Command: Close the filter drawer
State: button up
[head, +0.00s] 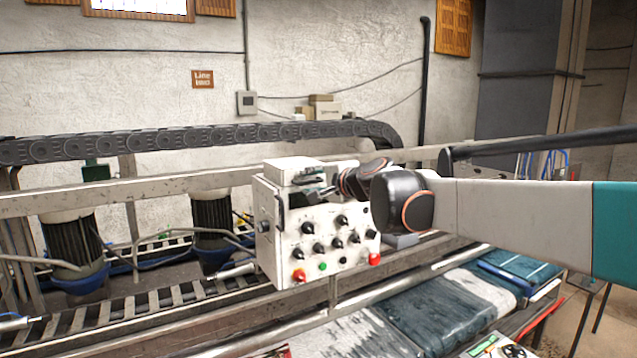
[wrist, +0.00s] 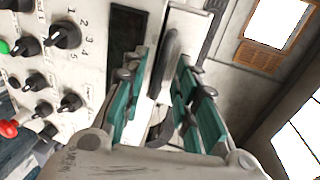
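In the wrist view, a white part (wrist: 190,30) with a long dark handle (wrist: 168,60) shows beside the knob panel (wrist: 75,75). My gripper (head: 325,187) is at the top front of the box. Its teal fingers (wrist: 163,72) are apart, one on each side of the handle. Contact with the handle is not clear.
Knobs and red and green buttons (head: 374,259) cover the box front below my gripper. A black cable chain (head: 200,138) and metal rail (head: 110,192) run behind. Folded rugs (head: 440,310) lie on the front table at the right.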

jog(key=v, duration=1.1)
jog(key=shift+s+d+r, duration=0.15)
jog(key=shift+s+d, duration=0.05)
jog(key=shift+s, duration=0.15)
jog(key=s+d+f+n+g+h+b, duration=0.2)
jog(key=s+d+f+b, duration=0.4)
jog(key=f, duration=1.3)
jog(key=s+d+f+n+g+h+b, duration=0.2)
jog(key=s+d+f+n+h+b, duration=0.2)
jog(key=s+f+b, duration=1)
jog(key=s+d+f+n+g+h+b, duration=0.2)
jog(key=s+d+f+n+b, duration=0.3)
jog(key=f, duration=2)
jog(key=s+d+b, duration=0.5)
jog(key=s, duration=0.2)
jog(key=shift+h+b, duration=0.35)
jog(key=shift+h, duration=0.05)
jog(key=shift+o, duration=0.6)
jog(key=shift+s+a+f, duration=0.1)
jog(key=shift+f, duration=0.1)
